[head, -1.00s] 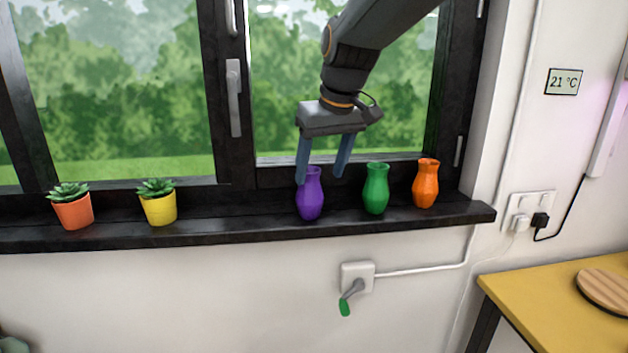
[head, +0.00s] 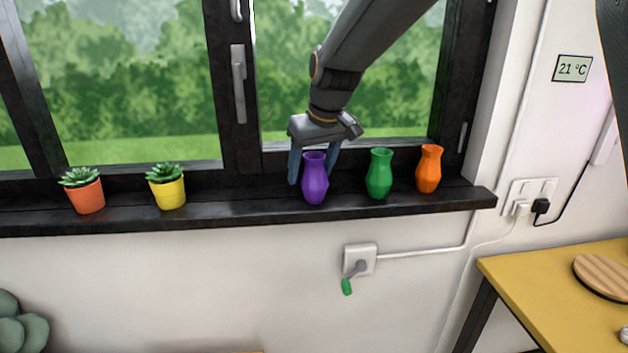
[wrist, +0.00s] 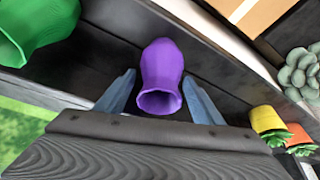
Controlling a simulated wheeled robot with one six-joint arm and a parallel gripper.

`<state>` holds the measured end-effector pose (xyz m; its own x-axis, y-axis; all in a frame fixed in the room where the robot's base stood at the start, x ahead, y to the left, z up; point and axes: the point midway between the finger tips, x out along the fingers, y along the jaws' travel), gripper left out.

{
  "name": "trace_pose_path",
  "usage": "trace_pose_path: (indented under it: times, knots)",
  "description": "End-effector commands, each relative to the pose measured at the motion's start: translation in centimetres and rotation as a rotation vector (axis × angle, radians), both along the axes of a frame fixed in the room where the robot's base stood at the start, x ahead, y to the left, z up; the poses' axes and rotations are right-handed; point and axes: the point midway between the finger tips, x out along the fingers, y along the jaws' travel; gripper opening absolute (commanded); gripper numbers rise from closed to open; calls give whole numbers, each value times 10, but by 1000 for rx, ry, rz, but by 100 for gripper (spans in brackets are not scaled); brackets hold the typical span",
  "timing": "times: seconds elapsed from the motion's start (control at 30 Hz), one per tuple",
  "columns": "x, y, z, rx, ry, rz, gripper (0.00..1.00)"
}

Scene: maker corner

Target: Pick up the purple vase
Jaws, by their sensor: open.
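The purple vase (head: 315,180) stands upright on the black windowsill (head: 250,207), below the window handle side of the right pane. My gripper (head: 313,168) is open and has come down behind the vase, with its fingers to the left and right of it. In the wrist view the purple vase (wrist: 161,75) lies ahead, roughly centred between the two blue fingertips of my gripper (wrist: 160,88). A gap shows on each side, and the vase looks untouched.
A green vase (head: 379,174) and an orange vase (head: 429,169) stand to the right on the sill. Potted succulents in a yellow pot (head: 170,194) and an orange pot (head: 87,197) stand to the left. The window is behind; a yellow table (head: 545,285) is lower right.

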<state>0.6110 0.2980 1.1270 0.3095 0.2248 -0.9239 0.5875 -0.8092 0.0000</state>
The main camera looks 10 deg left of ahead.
Motion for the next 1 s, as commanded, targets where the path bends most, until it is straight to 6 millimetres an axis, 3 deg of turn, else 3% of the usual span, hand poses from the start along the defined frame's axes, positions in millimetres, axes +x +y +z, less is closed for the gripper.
trace_pose_path:
  times: [0.07, 0.33, 0.67, 1.0]
  knots:
    - [0, 0, 0, 0, 0, 0, 61]
    - [0, 0, 0, 0, 0, 0, 16]
    - [0, 0, 3, 1, -1, 0, 14]
    - [2, 0, 59, 1, -5, 0, 14]
